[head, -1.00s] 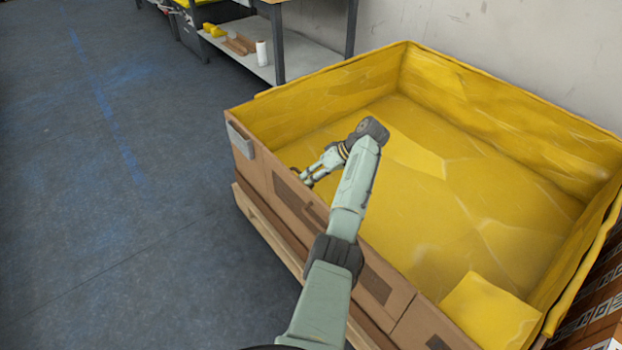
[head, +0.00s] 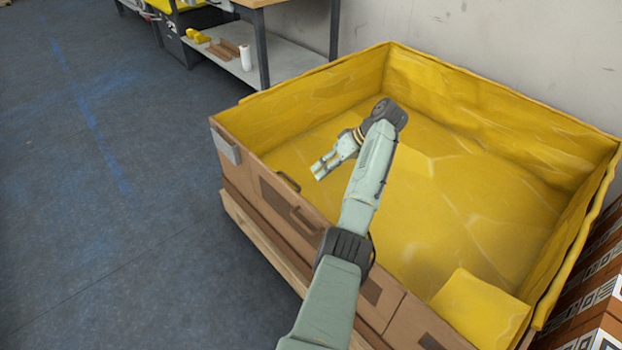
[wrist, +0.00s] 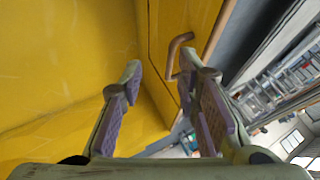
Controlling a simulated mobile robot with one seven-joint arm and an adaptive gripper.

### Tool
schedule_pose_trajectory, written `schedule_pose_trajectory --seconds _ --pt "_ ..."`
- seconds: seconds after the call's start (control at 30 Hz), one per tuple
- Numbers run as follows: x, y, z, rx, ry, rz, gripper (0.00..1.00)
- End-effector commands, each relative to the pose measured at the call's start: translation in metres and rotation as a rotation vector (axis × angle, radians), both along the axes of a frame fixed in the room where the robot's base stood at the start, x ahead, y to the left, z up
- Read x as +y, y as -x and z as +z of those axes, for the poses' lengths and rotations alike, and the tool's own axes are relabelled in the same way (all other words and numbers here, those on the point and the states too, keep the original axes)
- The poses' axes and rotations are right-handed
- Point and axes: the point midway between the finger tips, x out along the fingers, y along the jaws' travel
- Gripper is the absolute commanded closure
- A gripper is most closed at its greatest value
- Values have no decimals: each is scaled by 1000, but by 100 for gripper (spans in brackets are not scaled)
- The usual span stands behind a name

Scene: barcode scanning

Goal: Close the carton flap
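The large cardboard carton (head: 240,180), lined in yellow, stands open at the top. Its near panel stands upright, and I cannot tell which part of it is the flap. A small brown handle (head: 289,182) sits at the panel's top edge, and another handle (head: 306,220) is lower on its outside. My gripper (head: 319,172) is over the carton's inside, just beyond the near panel. In the wrist view my gripper (wrist: 170,80) is open, with its fingers well apart. A bent brown handle (wrist: 181,50) shows between and ahead of the fingertips, nearer the right one; contact is unclear.
The carton rests on a wooden pallet (head: 262,238). A shelf bench (head: 285,70) stands behind at the upper left, and a wall (head: 490,55) is behind the carton. Stacked printed boxes (head: 590,290) stand at the right. The blue floor (head: 90,230) at the left is clear.

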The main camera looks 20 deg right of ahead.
Motion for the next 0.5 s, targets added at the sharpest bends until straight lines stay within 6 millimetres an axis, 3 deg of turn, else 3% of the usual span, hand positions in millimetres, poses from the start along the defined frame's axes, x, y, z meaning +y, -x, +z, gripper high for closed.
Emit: schedule_pose_trajectory --seconds 0.2,0.5 --pt "-9 0 24 -19 0 2 70" --pt "-10 0 29 -24 -2 3 70"
